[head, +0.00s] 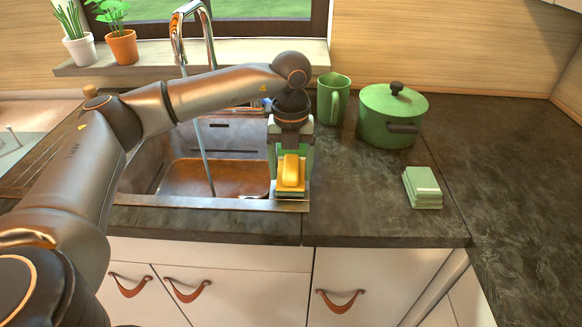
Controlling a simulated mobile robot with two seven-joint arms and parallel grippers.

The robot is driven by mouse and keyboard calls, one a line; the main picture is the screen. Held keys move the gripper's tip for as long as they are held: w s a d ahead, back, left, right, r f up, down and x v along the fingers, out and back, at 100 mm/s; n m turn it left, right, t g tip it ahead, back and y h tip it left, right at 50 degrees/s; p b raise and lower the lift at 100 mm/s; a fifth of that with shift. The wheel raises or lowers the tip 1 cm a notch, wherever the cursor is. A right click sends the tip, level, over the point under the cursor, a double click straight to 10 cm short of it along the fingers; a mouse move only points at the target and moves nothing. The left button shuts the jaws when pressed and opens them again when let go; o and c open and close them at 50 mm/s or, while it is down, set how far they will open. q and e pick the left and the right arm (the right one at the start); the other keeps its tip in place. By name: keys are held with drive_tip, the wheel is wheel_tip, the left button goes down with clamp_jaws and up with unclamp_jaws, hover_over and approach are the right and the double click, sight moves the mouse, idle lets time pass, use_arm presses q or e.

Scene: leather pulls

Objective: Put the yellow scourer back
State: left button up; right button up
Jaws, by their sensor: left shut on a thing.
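The yellow scourer (291,172) is at the right front edge of the sink (165,198). My left gripper (290,160) points down over it, with one finger on each side, and is shut on it. Below the scourer's raised block is a wider flat yellow layer (291,188). I cannot tell if this is part of the scourer or a separate thing. Whether its underside touches the sink rim is also unclear. My right gripper is not in view.
A tap (192,35) runs water into the sink. A green jug (333,98) and a lidded green pot (391,115) stand behind and to the right. A folded green cloth (422,187) lies on the dark worktop (355,205). The worktop between cloth and sink is clear.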

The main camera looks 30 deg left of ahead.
sight(293, 166)
use_arm(q)
drive_tip(key=shift+f, duration=0.2)
drive_tip(key=o, duration=1.2)
drive_tip(key=shift+o, duration=0.2)
drive_tip(key=shift+f, duration=0.1)
drive_tip(key=shift+f+b, duration=0.1)
drive_tip(key=shift+b, duration=0.2)
wheel_tip(293, 166, up, 13)
drive_tip(key=shift+w+d+f, duration=0.15)
drive_tip(key=shift+w+f, duration=0.05)
drive_tip(key=shift+w, duration=0.05)
